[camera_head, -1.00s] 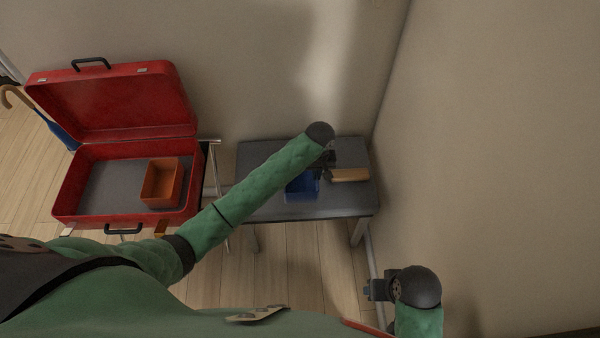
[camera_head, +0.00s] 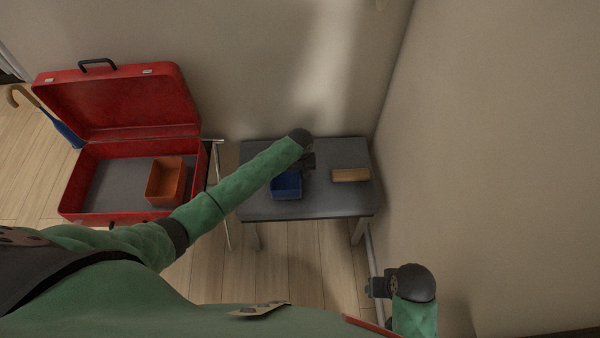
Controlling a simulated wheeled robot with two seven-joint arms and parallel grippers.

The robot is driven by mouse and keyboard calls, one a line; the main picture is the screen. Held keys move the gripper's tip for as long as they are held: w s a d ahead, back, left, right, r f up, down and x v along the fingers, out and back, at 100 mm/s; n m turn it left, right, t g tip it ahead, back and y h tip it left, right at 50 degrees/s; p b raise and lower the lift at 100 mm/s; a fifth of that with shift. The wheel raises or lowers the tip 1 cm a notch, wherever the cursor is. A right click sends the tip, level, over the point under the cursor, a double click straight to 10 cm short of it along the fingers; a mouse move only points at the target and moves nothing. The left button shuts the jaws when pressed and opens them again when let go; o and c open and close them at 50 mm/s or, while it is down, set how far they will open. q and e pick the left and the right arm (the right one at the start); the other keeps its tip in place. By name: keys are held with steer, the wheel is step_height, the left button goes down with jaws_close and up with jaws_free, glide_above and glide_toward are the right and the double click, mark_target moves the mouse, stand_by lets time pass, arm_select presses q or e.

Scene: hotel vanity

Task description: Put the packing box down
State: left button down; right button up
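A blue open-topped box (camera_head: 286,187), which I take for the packing box, is at the left part of the dark grey table (camera_head: 320,206). My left gripper (camera_head: 306,162) is at its back edge. Its fingers are mostly hidden by the wrist, but the box has moved along with it, so it appears shut on the box. I cannot tell whether the box's base touches the table. My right gripper (camera_head: 376,287) is low at the right, away from the table; its fingers are too small to read.
A wooden block (camera_head: 351,175) lies on the table's right side, apart from the box. An open red suitcase (camera_head: 80,180) on a stand at the left holds an orange box (camera_head: 166,182). The wall closes off the back and right. Bare tabletop shows around the box.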

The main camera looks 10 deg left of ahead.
arm_select(q)
steer(key=shift+f, duration=0.1)
steer(key=c, duration=1.6)
jaws_free()
steer(key=shift+f, duration=0.15)
steer(key=shift+c, duration=0.2)
arm_select(e)
steer(key=shift+a+f, duration=0.1)
steer(key=shift+f, duration=0.15)
steer(key=shift+a, duration=0.1)
